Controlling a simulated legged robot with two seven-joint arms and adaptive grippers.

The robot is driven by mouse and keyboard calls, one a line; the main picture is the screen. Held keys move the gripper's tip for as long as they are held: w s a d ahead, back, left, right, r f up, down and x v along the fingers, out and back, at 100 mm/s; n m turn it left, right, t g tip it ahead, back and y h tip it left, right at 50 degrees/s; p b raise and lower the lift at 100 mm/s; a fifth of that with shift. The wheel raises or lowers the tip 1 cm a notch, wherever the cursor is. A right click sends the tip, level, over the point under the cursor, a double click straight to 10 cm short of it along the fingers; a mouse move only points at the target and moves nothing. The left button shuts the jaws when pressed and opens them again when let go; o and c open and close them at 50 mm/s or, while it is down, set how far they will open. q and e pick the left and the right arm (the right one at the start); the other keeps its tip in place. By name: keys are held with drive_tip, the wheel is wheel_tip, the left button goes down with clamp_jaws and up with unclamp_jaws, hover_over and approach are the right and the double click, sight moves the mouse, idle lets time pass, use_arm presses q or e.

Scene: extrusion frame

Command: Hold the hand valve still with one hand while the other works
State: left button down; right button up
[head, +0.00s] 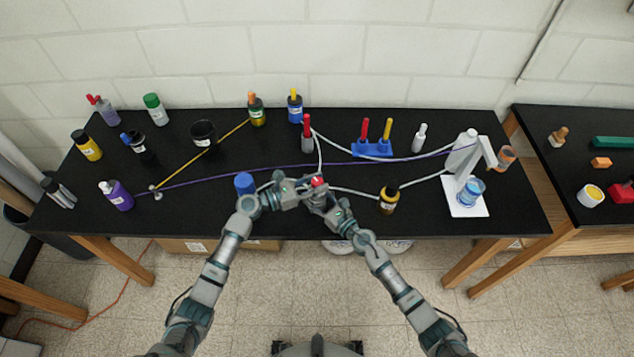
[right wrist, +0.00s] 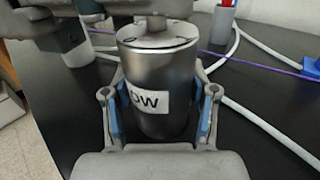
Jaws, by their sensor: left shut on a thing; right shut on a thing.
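The hand valve shows in the right wrist view as a grey metal cylinder (right wrist: 158,78) with a white label whose visible letters read "OW". It looks upright. In the head view only its red top (head: 318,181) shows clearly, between my two hands. My right gripper (right wrist: 160,120) is shut on the cylinder, a blue pad on each side. It also shows in the head view (head: 322,200), low at the valve. My left gripper (head: 308,188) comes in from the left and is shut at the valve's top. Its fingertips are largely hidden.
A blue-capped bottle (head: 244,182) stands close to my left wrist. A black-and-yellow bottle (head: 389,198) stands right of my right gripper. White tubing (head: 352,193) and a purple cord (head: 225,177) run across the black table (head: 300,226). Several bottles stand at the left.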

use_arm(q)
drive_tip(key=c, duration=0.7)
unclamp_jaws()
drive_tip(key=shift+w+a+f, duration=0.1)
drive_tip(key=shift+a+f, duration=0.05)
drive_tip(key=v, duration=1.2)
